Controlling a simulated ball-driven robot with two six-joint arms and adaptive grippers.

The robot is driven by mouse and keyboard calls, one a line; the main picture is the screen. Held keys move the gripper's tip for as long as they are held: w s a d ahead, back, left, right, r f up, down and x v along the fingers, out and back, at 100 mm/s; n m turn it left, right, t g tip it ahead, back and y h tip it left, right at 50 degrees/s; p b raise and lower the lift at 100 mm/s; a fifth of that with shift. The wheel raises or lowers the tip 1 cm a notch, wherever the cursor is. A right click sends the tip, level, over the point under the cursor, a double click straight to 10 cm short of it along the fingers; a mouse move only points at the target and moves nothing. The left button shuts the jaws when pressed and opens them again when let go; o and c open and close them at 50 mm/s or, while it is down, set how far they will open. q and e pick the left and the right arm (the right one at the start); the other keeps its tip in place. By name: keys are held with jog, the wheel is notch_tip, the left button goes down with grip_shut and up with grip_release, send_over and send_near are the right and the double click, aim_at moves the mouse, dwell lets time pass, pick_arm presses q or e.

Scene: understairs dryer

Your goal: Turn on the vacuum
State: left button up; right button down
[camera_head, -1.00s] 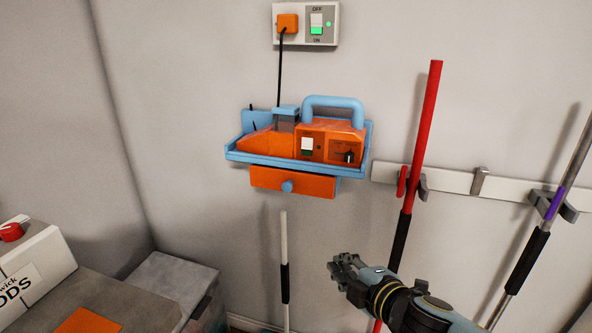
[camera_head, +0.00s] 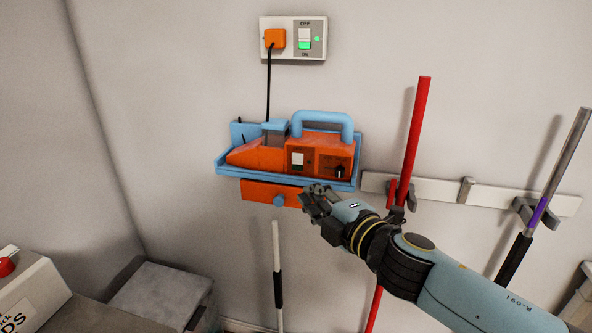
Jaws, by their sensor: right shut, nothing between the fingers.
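The orange vacuum (camera_head: 262,154) with a light blue handle (camera_head: 321,118) rests in a blue wall tray (camera_head: 228,168). Its front has a white rocker switch (camera_head: 297,159) with a little green at its lower edge, and a dark round knob (camera_head: 339,172). My right gripper (camera_head: 312,193) is shut and empty. In the picture it is just below the vacuum's front, overlapping the right part of the orange drawer (camera_head: 258,190); I cannot tell whether it touches. My left gripper is not in view.
A wall socket (camera_head: 318,55) holds an orange plug (camera_head: 275,38), its switch showing green and a green light beside it. A red pole (camera_head: 416,130) and a grey pole (camera_head: 568,150) hang on a white rail (camera_head: 436,187). A white-and-black stick (camera_head: 276,245) stands below the drawer.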

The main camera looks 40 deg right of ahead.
jog(key=p, duration=0.1)
send_near(284, 164)
jog(key=a, duration=0.3)
jog(key=w+d, duration=0.2)
jog(key=w, duration=0.1)
jog(key=shift+w+b, duration=0.2)
jog(key=shift+b, duration=0.2)
jog(key=shift+w+d, duration=0.35)
jog(key=shift+d, duration=0.1)
jog(key=b, duration=0.1)
jog(key=f+b, duration=0.1)
jog(key=b, duration=0.1)
jog(key=shift+w+d, duration=0.15)
jog(key=shift+d, duration=0.05)
jog(key=shift+r, duration=0.35)
